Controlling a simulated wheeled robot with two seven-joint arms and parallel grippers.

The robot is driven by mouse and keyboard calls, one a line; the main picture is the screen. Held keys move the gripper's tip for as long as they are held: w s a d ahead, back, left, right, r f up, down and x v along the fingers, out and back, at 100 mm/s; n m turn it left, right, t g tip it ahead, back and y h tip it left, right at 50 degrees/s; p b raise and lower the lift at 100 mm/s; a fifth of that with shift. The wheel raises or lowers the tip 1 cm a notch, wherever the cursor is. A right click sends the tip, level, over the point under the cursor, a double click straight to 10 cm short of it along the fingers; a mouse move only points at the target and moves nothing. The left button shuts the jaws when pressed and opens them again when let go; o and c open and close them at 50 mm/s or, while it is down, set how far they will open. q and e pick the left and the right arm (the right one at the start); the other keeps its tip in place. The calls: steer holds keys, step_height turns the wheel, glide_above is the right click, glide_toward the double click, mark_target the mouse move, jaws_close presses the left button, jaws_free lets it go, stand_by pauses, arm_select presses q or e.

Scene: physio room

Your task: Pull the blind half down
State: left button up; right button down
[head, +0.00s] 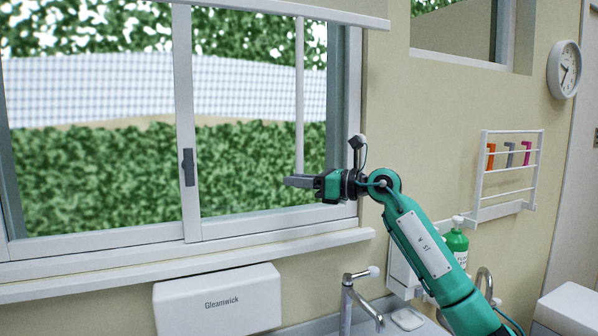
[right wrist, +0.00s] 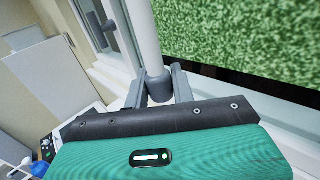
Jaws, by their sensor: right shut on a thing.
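The blind (head: 320,14) shows at the top of the head view, its pale bottom bar high across the window's right part. A thin white pull rod (head: 299,95) hangs straight down from it in front of the glass. My right gripper (head: 298,182) is at the rod's lower end. In the right wrist view the white rod (right wrist: 145,35) ends in a grey knob (right wrist: 158,86) between the two fingers, and my right gripper (right wrist: 158,90) is shut on it. The blind is not visible in that view. My left gripper is not in view.
The window frame (head: 186,110) and sill (head: 190,262) lie behind my right arm. Below are a white dispenser box (head: 217,303), a tap (head: 350,300) and a green bottle (head: 456,243). A wall rack (head: 507,192) and a clock (head: 564,70) are at the right.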

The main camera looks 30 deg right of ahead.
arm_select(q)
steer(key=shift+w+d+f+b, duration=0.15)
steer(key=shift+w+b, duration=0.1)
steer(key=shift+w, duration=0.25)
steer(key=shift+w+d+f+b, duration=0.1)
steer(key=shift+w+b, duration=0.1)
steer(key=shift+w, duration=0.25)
arm_select(e)
steer(key=shift+f, duration=1.3)
steer(key=c, duration=1.2)
jaws_free()
steer(key=shift+d, duration=0.1)
steer(key=shift+s+d, duration=0.15)
steer(key=shift+s, duration=0.05)
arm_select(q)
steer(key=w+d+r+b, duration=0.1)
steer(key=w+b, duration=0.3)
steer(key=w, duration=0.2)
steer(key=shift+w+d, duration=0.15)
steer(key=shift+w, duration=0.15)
arm_select(e)
steer(key=shift+v, duration=6.6)
